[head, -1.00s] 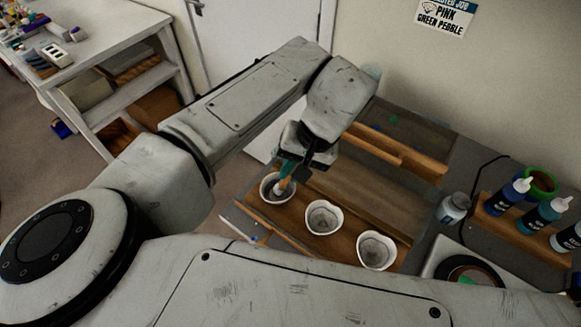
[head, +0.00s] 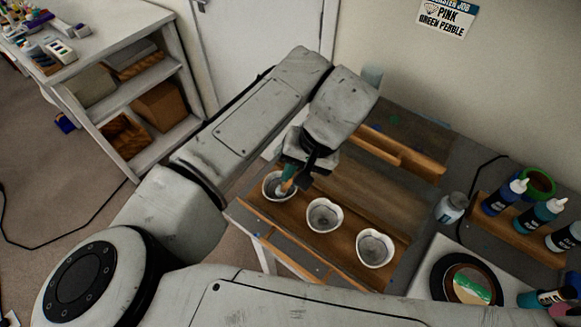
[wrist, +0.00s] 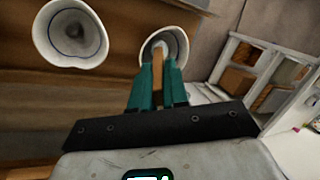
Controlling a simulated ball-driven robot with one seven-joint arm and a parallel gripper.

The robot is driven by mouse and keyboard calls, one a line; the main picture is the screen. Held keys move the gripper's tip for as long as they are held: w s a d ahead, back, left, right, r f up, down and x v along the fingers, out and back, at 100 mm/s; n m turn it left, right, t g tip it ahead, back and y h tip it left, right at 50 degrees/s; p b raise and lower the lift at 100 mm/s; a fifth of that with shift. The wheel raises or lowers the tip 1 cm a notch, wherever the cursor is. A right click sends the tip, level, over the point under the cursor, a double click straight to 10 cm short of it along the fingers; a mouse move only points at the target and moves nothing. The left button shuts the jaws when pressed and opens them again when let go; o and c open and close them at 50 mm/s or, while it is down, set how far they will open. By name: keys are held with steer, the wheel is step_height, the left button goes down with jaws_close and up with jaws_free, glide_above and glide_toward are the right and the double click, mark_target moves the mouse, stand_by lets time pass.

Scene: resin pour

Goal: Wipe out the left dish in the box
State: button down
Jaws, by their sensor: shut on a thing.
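Three white dishes stand in a row in the wooden box (head: 345,196). The left dish (head: 270,191) is partly covered by my gripper and tool. The middle dish (head: 324,216) and right dish (head: 375,249) are empty-looking, with greyish insides. My gripper (head: 290,171) is above the left dish, shut on a wooden-handled tool (head: 286,185) that points down into it. In the wrist view, the teal fingers (wrist: 158,82) close on the tool's handle (wrist: 157,58), whose pale tip lies inside the left dish (wrist: 180,36). Whether the tip touches the dish is unclear. The middle dish (wrist: 70,33) is beside it.
Dye bottles (head: 541,216) stand in a wooden rack at the right, near a green tape roll (head: 537,182). A wooden ledge (head: 385,148) runs behind the dishes.

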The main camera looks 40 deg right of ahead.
steer(key=shift+w+d, duration=0.1)
steer(key=shift+d, duration=0.2)
steer(key=shift+w, duration=0.25)
steer(key=shift+w+d+f, duration=0.1)
steer(key=shift+w, duration=0.1)
